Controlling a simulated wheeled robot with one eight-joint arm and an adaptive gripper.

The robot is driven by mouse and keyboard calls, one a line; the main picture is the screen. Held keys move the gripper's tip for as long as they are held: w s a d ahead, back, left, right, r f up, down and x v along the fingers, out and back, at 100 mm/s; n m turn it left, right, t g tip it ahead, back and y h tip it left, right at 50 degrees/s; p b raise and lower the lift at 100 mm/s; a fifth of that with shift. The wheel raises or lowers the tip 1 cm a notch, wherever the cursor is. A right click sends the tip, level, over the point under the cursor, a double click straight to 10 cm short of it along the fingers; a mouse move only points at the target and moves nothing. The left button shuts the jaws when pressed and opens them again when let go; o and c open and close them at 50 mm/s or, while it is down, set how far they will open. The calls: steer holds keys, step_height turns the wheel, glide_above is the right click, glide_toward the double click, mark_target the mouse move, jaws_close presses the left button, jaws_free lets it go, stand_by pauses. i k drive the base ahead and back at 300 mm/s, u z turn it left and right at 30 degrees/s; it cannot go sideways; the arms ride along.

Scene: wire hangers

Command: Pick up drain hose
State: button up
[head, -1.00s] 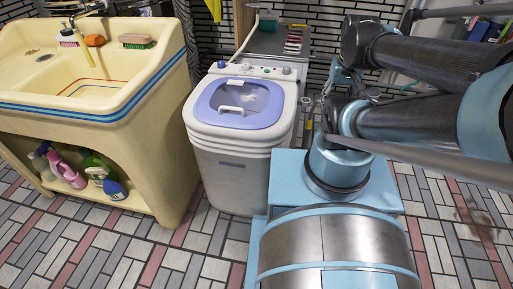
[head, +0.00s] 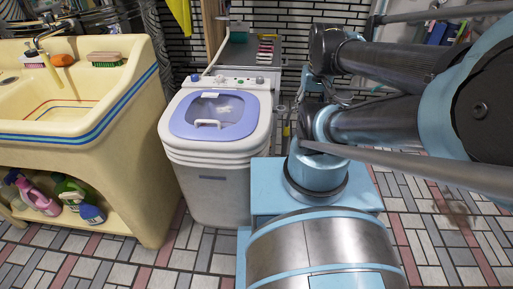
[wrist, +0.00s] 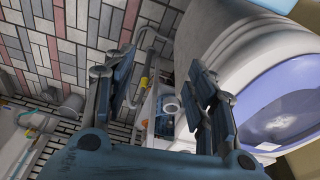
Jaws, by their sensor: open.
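A thin pale hose (head: 217,48), which looks like the drain hose, rises from the back of the small washing machine (head: 207,175) toward the shelf behind it. In the wrist view, the white washing machine (wrist: 230,45) with its purple lid fills the right side. My gripper (wrist: 162,62) is open and empty, its two dark blue fingers spread beside the machine. A pale thin pipe or hose (wrist: 143,62) shows beyond the fingers, but I cannot tell whether it is the same hose. In the head view my arm hides most of the gripper.
A cream sink (head: 105,125) with several bottles (head: 62,190) beneath stands left of the machine. A grey shelf unit (head: 240,55) stands behind the machine against the tiled wall. Open tiled floor (head: 440,245) lies at the right.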

mark_target(286, 133)
steer(key=k, duration=0.5)
steer(key=z, duration=0.75)
steer(key=k, duration=1.1)
steer(key=u, duration=0.6)
steer(key=i, duration=1)
steer(key=z, duration=0.05)
